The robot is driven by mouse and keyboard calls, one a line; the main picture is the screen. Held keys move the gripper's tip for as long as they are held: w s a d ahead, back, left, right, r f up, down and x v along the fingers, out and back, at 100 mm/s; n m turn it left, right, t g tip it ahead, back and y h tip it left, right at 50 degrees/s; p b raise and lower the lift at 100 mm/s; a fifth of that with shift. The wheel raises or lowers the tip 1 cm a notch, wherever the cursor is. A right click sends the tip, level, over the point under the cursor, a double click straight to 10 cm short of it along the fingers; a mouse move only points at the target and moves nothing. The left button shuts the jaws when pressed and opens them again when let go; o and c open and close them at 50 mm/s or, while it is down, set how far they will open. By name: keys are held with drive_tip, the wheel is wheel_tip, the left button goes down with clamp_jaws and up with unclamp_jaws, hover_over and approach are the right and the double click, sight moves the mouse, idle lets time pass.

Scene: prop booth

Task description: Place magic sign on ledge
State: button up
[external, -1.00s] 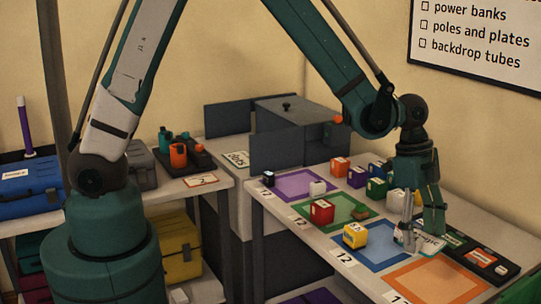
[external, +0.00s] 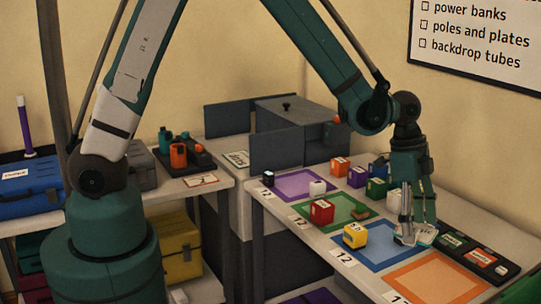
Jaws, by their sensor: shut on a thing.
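The magic sign (external: 426,238) is a small white plate with dark lettering, mostly covered by my gripper. My gripper (external: 412,238) points down at the right-hand table and is shut on the sign. The sign is at or just above the table top beside the blue-framed square; I cannot tell whether it touches. I cannot tell for sure which surface is the ledge. Another small sign (external: 236,159) lies on the pale surface left of the grey cabinet.
The right table holds colour-framed squares, a yellow block (external: 355,236), a red block (external: 321,211) and several other blocks. A dark tray (external: 478,262) lies right of my gripper. Upright dark panels (external: 288,147) and the grey cabinet (external: 297,113) stand behind the table's left end.

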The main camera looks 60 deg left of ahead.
drive_tip(key=w+a+n+y, duration=0.1)
drive_tip(key=w+a+n, duration=0.2)
drive_tip(key=a, duration=0.7)
drive_tip(key=w+a+f+n+t+y, duration=0.1)
drive_tip(key=w+a+n, duration=0.2)
drive_tip(key=a+n, duration=0.3)
drive_tip(key=w+a+n+t, duration=0.1)
drive_tip(key=w+a+n, duration=0.2)
drive_tip(key=a, duration=1.1)
drive_tip(key=shift+w+f+n+y+b, duration=0.15)
drive_tip(key=shift+w+n+y+b, duration=0.25)
drive_tip(key=shift+n, duration=0.4)
drive_tip(key=shift+a, duration=0.2)
